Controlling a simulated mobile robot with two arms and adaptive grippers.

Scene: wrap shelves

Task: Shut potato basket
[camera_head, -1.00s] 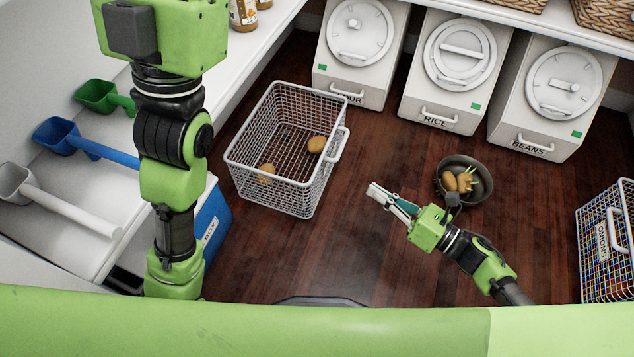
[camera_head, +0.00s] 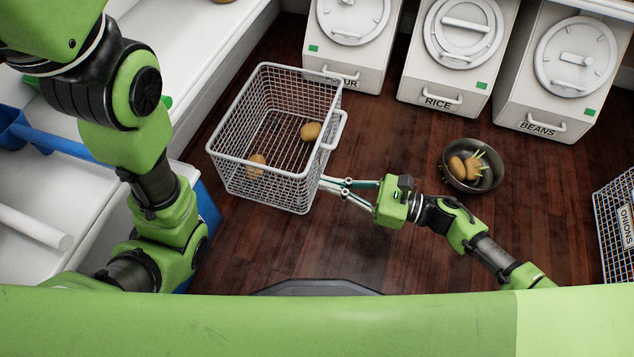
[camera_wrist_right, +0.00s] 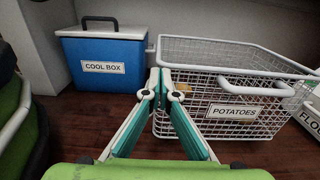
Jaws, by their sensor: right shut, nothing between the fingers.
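The potato basket (camera_head: 268,178) is a white wire basket pulled out on the wooden floor, with two potatoes inside, one of them a round potato (camera_head: 310,131). Its handle (camera_head: 335,130) is on the right side. In the right wrist view the basket's label (camera_wrist_right: 233,112) reads POTATOES, and the basket stands ahead and to the right. My right gripper (camera_head: 322,183) is shut and empty, its fingertips at the basket's lower right corner; I cannot tell whether they touch. In the right wrist view its fingers (camera_wrist_right: 160,75) overlap the basket's left edge. My left arm shows, but its gripper is out of view.
A dark bowl (camera_head: 473,166) with sprouting potatoes sits on the floor at the right. Bins labelled RICE (camera_head: 455,60) and BEANS (camera_head: 560,70) stand behind. The onion basket (camera_head: 614,225) is at the right edge. A blue cool box (camera_wrist_right: 105,60) stands left of the potato basket.

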